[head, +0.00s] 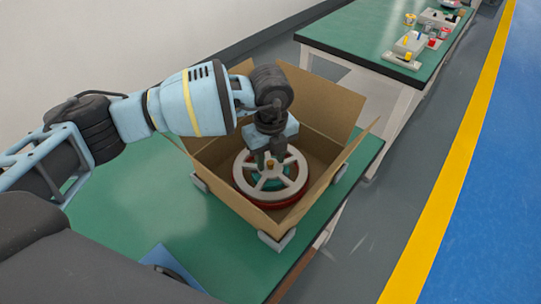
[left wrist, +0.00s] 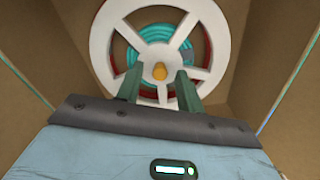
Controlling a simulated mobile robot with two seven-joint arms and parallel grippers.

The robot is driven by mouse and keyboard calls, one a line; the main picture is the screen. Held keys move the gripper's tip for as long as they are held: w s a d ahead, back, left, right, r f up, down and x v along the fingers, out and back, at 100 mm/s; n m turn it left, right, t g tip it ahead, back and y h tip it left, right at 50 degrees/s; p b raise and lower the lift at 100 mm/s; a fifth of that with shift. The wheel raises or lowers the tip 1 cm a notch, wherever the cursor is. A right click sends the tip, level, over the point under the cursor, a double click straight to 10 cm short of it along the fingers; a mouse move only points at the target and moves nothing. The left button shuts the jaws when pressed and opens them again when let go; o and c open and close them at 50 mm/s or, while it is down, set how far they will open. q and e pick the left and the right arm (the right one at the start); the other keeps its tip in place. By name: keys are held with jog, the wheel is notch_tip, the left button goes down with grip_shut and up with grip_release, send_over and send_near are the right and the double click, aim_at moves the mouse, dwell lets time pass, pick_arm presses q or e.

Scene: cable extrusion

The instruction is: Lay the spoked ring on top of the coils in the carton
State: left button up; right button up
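The white spoked ring (head: 272,196) lies inside the open carton (head: 222,188), over a teal coil and a red coil (head: 284,204). It looks roughly flat. In the left wrist view the ring (left wrist: 101,45) shows the teal coil (left wrist: 128,50) and red through its gaps. My left gripper (head: 269,158) points down into the carton above the ring. My right gripper is not in view.
The carton's flaps stand open around it, and grey corner brackets (head: 277,240) hold its base on the green table (head: 170,215). A second green table (head: 365,35) with small parts stands behind at right. The table left of the carton is largely clear.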

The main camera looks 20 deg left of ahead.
aim_at(271, 162)
pick_arm(q)
notch_tip(271, 162, up, 13)
jog(key=shift+p, duration=0.3)
dwell(0.4)
jog(key=shift+r, duration=0.2)
